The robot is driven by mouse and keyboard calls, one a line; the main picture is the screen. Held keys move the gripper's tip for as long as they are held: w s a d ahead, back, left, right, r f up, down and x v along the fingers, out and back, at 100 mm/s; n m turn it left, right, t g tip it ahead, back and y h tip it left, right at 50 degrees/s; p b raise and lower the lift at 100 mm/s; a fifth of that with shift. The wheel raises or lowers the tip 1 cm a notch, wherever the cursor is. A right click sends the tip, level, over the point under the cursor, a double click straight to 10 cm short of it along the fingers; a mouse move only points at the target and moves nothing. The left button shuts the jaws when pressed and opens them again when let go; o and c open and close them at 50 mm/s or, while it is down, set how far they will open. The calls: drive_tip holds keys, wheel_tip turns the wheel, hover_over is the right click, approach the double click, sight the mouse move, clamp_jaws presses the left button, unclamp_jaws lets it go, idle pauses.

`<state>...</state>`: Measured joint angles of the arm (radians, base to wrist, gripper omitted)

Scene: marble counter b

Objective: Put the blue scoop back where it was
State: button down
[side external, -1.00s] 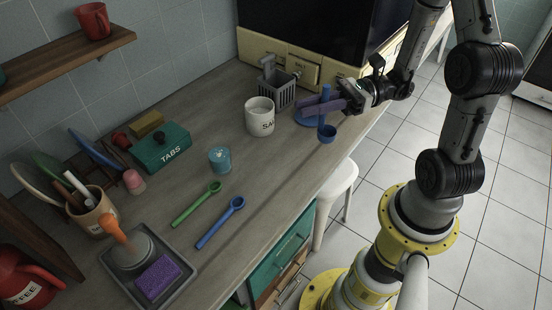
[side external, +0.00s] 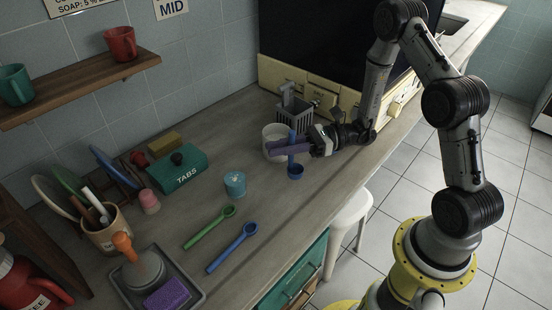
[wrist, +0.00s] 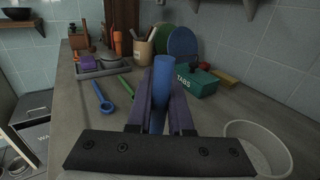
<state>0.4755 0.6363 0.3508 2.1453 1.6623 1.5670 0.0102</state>
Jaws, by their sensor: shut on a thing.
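In the wrist view the blue handle (wrist: 162,75) stands between the fingers (wrist: 160,100). The scoop appears to be above the counter, in front of the white canister (side external: 270,133); whether it touches anything is unclear. Another blue scoop (side external: 232,248) lies on the counter beside a green scoop (side external: 209,228); both also show in the wrist view.
A small blue tub (side external: 235,184) stands mid-counter. A teal TABS box (side external: 180,170), a utensil crock (side external: 106,232) and a grey tray (side external: 194,301) are to the left. A grey basket (side external: 292,108) stands behind my gripper.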

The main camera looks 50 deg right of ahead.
drive_tip(key=shift+w+f, duration=0.25)
drive_tip(key=shift+f, duration=0.8)
drive_tip(key=shift+w+f, duration=0.25)
drive_tip(key=shift+f, duration=0.8)
drive_tip(key=shift+f, duration=0.1)
drive_tip(key=c, duration=0.8)
unclamp_jaws()
